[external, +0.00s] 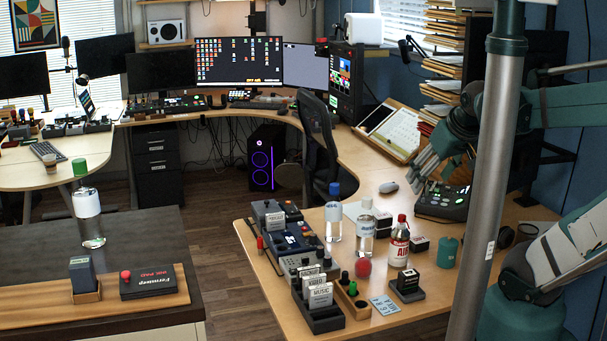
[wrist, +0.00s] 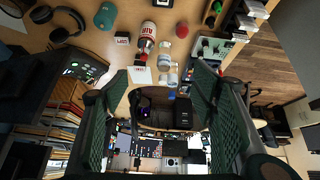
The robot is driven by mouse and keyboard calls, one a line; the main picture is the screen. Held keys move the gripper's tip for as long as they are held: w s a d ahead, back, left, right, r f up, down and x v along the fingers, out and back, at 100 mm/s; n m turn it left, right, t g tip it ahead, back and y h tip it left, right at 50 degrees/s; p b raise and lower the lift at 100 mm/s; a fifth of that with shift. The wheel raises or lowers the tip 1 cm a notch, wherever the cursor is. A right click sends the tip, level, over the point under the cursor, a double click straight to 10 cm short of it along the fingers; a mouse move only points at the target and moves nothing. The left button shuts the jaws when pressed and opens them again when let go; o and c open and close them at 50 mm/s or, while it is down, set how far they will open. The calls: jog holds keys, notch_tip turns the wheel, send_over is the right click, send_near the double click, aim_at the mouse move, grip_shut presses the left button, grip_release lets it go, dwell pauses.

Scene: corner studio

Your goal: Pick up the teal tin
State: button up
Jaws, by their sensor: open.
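The teal tin (external: 447,252) stands upright on the wooden desk, right of the red and white bottle and left of the grey pole. In the wrist view the teal tin (wrist: 105,16) shows near the top edge, left of centre, outside the space between the fingers. My gripper (external: 424,168) is in the air above the desk, higher and farther back than the tin. Its two green ribbed fingers (wrist: 152,100) stand wide apart with nothing held between them.
A red and white bottle (external: 399,243), clear bottles (external: 366,226) and a small black box (external: 419,245) stand left of the tin. A black control box (external: 442,203) lies behind it, headphones (external: 526,233) to its right. The grey pole (external: 487,180) hides part of my arm.

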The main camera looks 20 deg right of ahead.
jog(key=w+d+f+n+g+b, duration=0.1)
jog(key=w+d+f+n+g, duration=0.1)
jog(key=w+d+f+n, duration=0.3)
jog(key=n+g+b, duration=0.3)
jog(key=n+g, duration=0.2)
jog(key=n, duration=0.5)
send_over(449, 242)
jog(key=f, duration=2.1)
jog(key=shift+w+a+f, duration=0.15)
jog(key=shift+w+f, duration=0.1)
jog(key=shift+w, duration=0.1)
jog(key=shift+d+f, duration=0.35)
jog(key=shift+f, duration=0.4)
jog(key=shift+f+b, duration=0.35)
jog(key=shift+f, duration=0.9)
jog(key=shift+f, duration=0.15)
jog(key=shift+d+f+b, duration=0.1)
jog(key=shift+f+b, duration=0.6)
jog(key=shift+f, duration=1.75)
